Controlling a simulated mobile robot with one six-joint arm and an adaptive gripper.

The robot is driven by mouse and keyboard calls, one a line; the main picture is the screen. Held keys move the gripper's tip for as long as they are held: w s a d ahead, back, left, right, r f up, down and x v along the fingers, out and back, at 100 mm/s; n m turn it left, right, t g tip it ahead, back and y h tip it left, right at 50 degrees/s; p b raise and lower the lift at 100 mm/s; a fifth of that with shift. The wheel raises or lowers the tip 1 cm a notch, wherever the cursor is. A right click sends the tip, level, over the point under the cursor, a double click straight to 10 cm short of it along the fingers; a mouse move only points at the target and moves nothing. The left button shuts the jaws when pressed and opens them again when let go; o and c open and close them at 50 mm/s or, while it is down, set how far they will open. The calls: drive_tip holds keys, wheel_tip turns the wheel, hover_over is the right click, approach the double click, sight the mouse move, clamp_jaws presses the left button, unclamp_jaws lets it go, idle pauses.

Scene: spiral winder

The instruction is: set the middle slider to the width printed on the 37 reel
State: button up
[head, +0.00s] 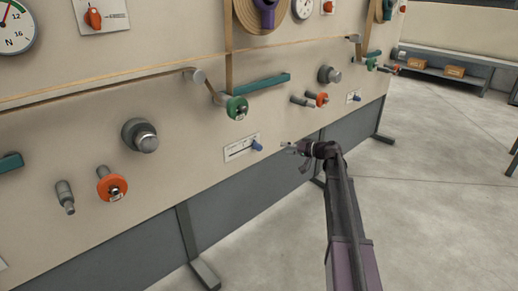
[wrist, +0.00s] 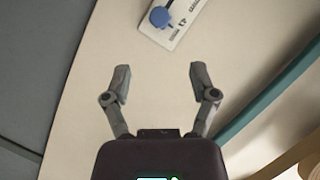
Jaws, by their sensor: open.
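A white slider plate (head: 240,149) with a dark slot is on the panel's lower middle. Its blue knob (head: 257,146) stands at the slot's right end. In the wrist view the plate (wrist: 183,22) and blue knob (wrist: 160,17) are at the top, ahead of my fingers. The plate's print is too small to read. My gripper (head: 288,147) is right of the knob in the head view, apart from it. In the wrist view my gripper (wrist: 161,74) is open and empty. A tan reel (head: 245,14) with a purple hub is at the top; no number is readable.
A teal bar (head: 266,84) juts above the slider, with a green roller (head: 237,107) at its left end. An orange knob (head: 317,99) and another slider (head: 354,97) are farther right. A silver knob (head: 140,135) is left. Floor before the panel is clear.

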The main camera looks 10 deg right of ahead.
sight(259, 147)
drive_tip(key=b+x, duration=0.3)
drive_tip(key=x, duration=1)
drive_tip(key=shift+w+a, duration=0.15)
clamp_jaws()
